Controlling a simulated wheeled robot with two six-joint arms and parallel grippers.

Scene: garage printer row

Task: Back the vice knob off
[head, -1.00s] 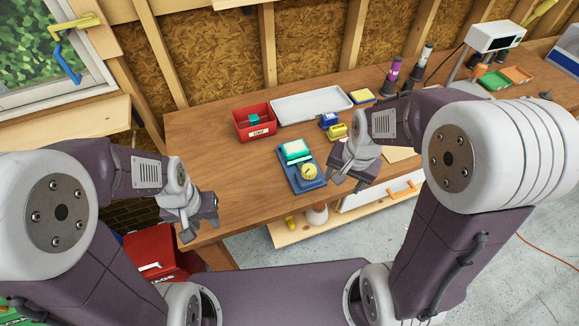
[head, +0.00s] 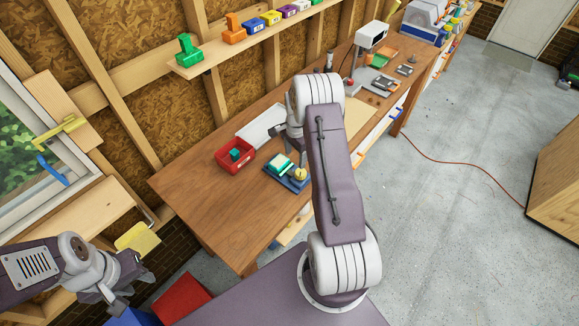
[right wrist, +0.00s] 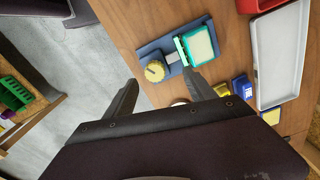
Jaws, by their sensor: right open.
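The vice (head: 284,179) is a blue base on the near edge of the wooden workbench, with a green-and-white block at its jaws (head: 280,163) and a round yellow knob (head: 300,174). In the right wrist view the knob (right wrist: 155,71) sits just beyond my right gripper (right wrist: 163,92), whose two dark fingers are spread and empty, apart from the knob. In the head view my right gripper (head: 279,131) is partly hidden by my arm, above the bench behind the vice. My left gripper (head: 137,290) is open and empty at the lower left, away from the bench.
A red bin (head: 235,155) and a white tray (head: 262,126) lie behind the vice. In the right wrist view, small blue and yellow items (right wrist: 242,87) sit beside the vice. The bench's left part is bare.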

